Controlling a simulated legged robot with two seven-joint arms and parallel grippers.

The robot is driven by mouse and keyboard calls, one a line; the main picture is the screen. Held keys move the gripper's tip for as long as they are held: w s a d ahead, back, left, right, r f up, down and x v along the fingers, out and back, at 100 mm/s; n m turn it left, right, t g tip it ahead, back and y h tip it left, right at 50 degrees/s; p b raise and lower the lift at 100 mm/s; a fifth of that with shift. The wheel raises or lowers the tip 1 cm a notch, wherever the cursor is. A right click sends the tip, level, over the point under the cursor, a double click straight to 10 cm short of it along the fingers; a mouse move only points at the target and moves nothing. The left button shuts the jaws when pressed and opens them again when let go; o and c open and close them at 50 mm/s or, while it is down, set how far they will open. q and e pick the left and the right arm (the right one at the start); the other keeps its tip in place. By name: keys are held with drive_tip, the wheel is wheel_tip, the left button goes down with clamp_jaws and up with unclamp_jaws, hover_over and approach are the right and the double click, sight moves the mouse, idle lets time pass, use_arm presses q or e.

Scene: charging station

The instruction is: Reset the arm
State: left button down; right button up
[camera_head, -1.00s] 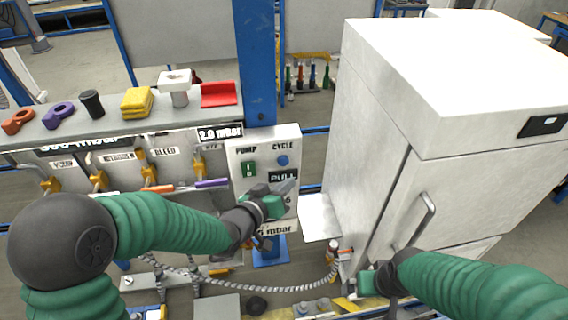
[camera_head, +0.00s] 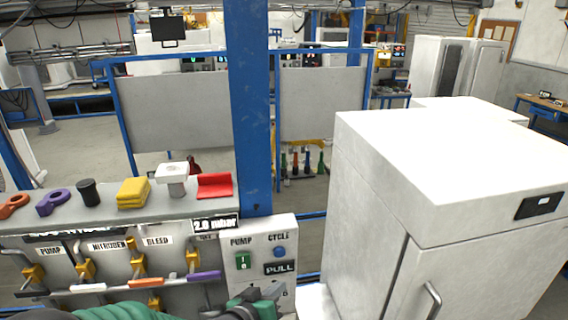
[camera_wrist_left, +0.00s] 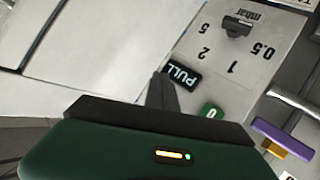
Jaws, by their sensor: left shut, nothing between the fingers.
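My left arm (camera_head: 110,312) comes in along the bottom edge of the head view. My left gripper (camera_head: 262,298) is at the lower part of the control panel (camera_head: 291,231), just below the PULL label (camera_head: 280,268). In the left wrist view the gripper's fingers (camera_wrist_left: 162,92) are shut with nothing between them. They point toward the PULL label (camera_wrist_left: 182,75) and the panel's dial (camera_wrist_left: 237,26); I cannot tell whether they touch the panel. My right gripper is outside both current views.
A white fridge-like cabinet (camera_head: 440,180) stands close on the right. A blue post (camera_head: 249,110) rises behind the panel. A shelf holds a yellow block (camera_head: 133,192) and a red tray (camera_head: 214,186). Valves with coloured handles (camera_head: 146,283) line the rack on the left.

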use_arm(q)
drive_tip(key=s+a+f+g+y+b, duration=0.2)
drive_tip(key=s+a+f+y+b, duration=0.15)
drive_tip(key=s+a+f, duration=0.35)
drive_tip(key=s+a+f+g+y+b, duration=0.25)
drive_tip(key=a+f+b, duration=0.2)
drive_tip(key=f, duration=0.45)
drive_tip(key=s+a+f+g+b, duration=0.2)
drive_tip(key=s+a, duration=0.1)
drive_tip(key=s, duration=0.3)
drive_tip(key=s+a+f+n+g+b, duration=0.1)
drive_tip(key=s+a+f+g+b, duration=0.1)
drive_tip(key=s, duration=0.4)
drive_tip(key=shift+s+a+f+g+y, duration=0.35)
drive_tip(key=shift+a+f, duration=0.2)
drive_tip(key=shift+f, duration=0.25)
